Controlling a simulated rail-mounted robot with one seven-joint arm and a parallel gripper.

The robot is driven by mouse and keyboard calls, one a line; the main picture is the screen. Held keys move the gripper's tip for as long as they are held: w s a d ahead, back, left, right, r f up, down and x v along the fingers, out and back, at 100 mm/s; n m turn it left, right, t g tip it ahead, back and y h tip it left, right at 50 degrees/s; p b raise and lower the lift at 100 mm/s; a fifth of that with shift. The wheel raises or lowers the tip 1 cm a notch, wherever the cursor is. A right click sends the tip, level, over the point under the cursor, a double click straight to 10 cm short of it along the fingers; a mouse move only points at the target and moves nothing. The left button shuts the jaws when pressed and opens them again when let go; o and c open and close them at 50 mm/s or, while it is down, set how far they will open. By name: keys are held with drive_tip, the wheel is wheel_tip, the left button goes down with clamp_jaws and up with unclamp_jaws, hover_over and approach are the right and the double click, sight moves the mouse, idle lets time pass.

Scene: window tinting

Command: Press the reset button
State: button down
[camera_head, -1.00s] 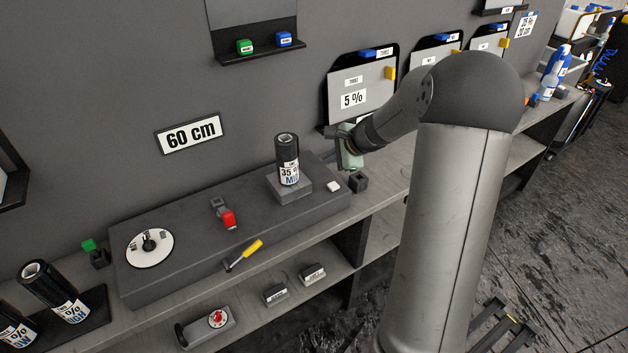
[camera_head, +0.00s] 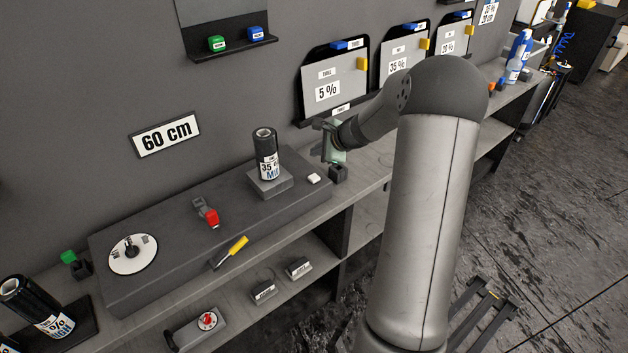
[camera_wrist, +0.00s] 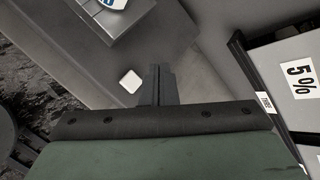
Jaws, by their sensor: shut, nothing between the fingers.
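A small white button (camera_head: 313,179) sits on the right end of the dark grey raised platform (camera_head: 120,287), beside the block under a black roll. It shows no readable label. It also appears in the wrist view (camera_wrist: 130,81), just left of my fingertips. My gripper (camera_wrist: 157,72) has its two narrow dark fingers shut together, with nothing between them. In the head view my gripper (camera_head: 324,152) is by the wall, above and slightly right of the white button, apart from it. Its fingertips are hard to make out there.
The black roll (camera_head: 266,155) stands on its block left of the button. A small dark block (camera_head: 338,173) is just right of the platform. A red switch (camera_head: 210,215), yellow-handled tool (camera_head: 233,250) and white dial (camera_head: 134,254) lie further left. Sample panels (camera_head: 330,90) hang behind my gripper.

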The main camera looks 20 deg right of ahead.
sight(317, 179)
wheel_tip(317, 179, down, 6)
drive_tip(key=b, duration=0.4)
drive_tip(key=shift+f+b, duration=0.25)
drive_tip(key=shift+b, duration=0.1)
drive_tip(key=shift+f, duration=0.15)
idle(1.4)
drive_tip(key=shift+f+b, duration=0.3)
drive_tip(key=shift+b, duration=0.25)
drive_tip(key=shift+f+b, duration=0.45)
drive_tip(key=shift+b, duration=0.1)
idle(0.5)
drive_tip(key=shift+r, duration=0.1)
drive_tip(key=shift+r+p, duration=0.6)
drive_tip(key=shift+r, duration=0.2)
drive_tip(key=shift+r+p, duration=1.75)
drive_tip(key=shift+r, duration=0.8)
